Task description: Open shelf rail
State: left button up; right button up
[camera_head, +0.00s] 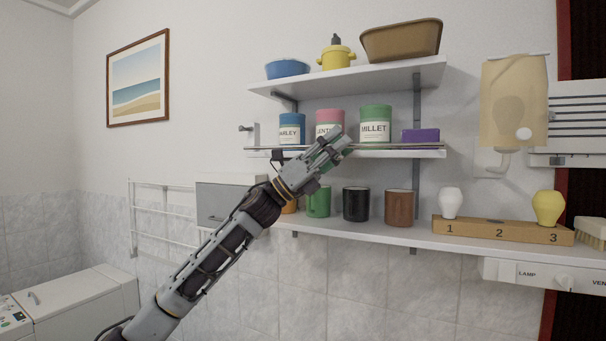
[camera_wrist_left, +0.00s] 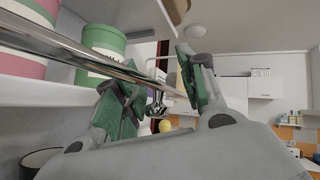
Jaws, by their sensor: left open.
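The shelf rail (camera_head: 395,147) is a thin metal bar along the front of the middle wall shelf (camera_head: 430,154). Blue, pink and green tins stand behind it. My left gripper (camera_head: 338,140) is open at the rail, in front of the pink tin (camera_head: 330,116). In the left wrist view the shiny rail (camera_wrist_left: 75,52) runs from the upper left toward the space between the open fingers of my left gripper (camera_wrist_left: 160,88). Whether a finger touches it I cannot tell. My right gripper is not in view.
The upper shelf (camera_head: 350,80) holds a blue bowl, a yellow pot and a brown basin. Mugs, including a black one (camera_head: 356,204), stand on the lower shelf under my gripper. A purple box (camera_head: 420,135) sits at the middle shelf's right end.

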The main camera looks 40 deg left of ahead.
pick_arm(q)
jog(key=v, duration=1.1)
dwell(1.3)
jog(key=shift+s+a+f, duration=0.1)
jog(key=shift+s+a, duration=0.05)
jog(key=shift+a, duration=0.05)
dwell(0.3)
